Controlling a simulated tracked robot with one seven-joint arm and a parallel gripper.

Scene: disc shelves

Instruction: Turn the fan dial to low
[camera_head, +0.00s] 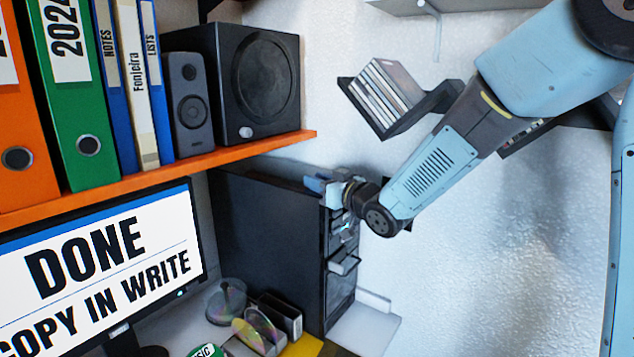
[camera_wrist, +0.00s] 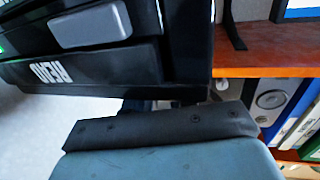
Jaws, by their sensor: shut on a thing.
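The black disc tower (camera_head: 265,240) stands below the orange shelf, with its narrow front facing right. My gripper (camera_head: 335,190) is at the upper part of that front and shut on the fan dial there. The dial is hidden by my gripper, so its setting cannot be read. In the wrist view, the tower front (camera_wrist: 90,70) is close, with a grey button and white lettering that is not clearly readable. A dark finger pad of my gripper (camera_wrist: 160,125) lies across the lower middle of that view.
The orange shelf (camera_head: 235,153) carries binders and speakers. A monitor (camera_head: 105,265) and several disc holders stand at lower left.

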